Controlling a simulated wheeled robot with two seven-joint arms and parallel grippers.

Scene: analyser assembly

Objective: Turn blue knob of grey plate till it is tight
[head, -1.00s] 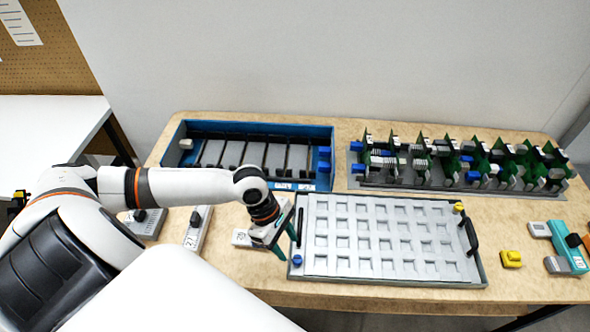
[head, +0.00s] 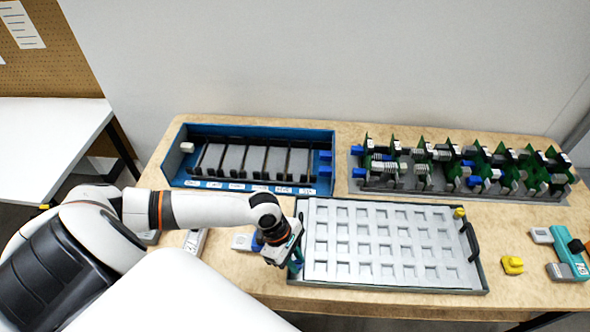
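The grey plate (head: 385,284) lies flat near the table's front edge, its face a grid of square pockets. Its blue knob is at the front left corner and is mostly hidden now by my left gripper (head: 296,268). The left gripper points down at that corner, its teal fingers around or right beside the knob. I cannot tell whether the fingers are closed on it. A yellow knob (head: 459,213) sits at the plate's far right corner, and a black handle (head: 472,242) is on its right side. My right gripper is not in view.
A blue rack (head: 226,200) with dark dividers stands behind on the left. A grey tray (head: 372,188) of green circuit boards stands behind on the right. A loose yellow part (head: 512,265) and a teal device (head: 570,262) lie right of the plate. Small modules lie left of the gripper.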

